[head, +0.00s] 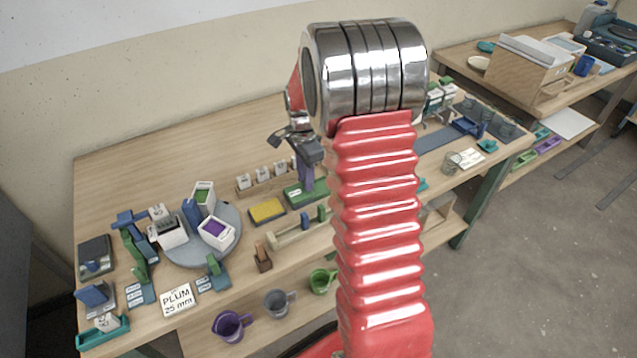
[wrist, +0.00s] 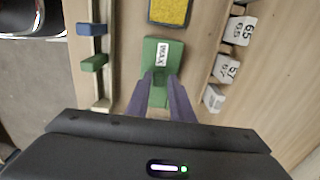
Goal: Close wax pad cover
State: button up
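The green wax pad cover (wrist: 158,48), with a white WAX label, lies flat on the table. It also shows in the head view (head: 294,196). A yellow pad in a dark frame (wrist: 170,10) lies beside it with a narrow gap between, and it shows uncovered in the head view (head: 267,210). My gripper (wrist: 160,77) points down at the cover, its purple fingers on either side of a small raised green grip. I cannot tell whether they touch the grip. In the head view my gripper (head: 307,180) stands over the cover, partly behind my arm.
A wooden rack with numbered white blocks (wrist: 230,68) stands on one side of the cover. A wooden rail with blue and green pieces (wrist: 97,62) is on the other. A grey turntable (head: 190,252) with containers stands at the left. Cups hang at the front edge.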

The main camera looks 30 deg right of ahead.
jog(key=shift+o, duration=0.8)
jog(key=shift+r, duration=3.45)
jog(key=shift+s, duration=0.1)
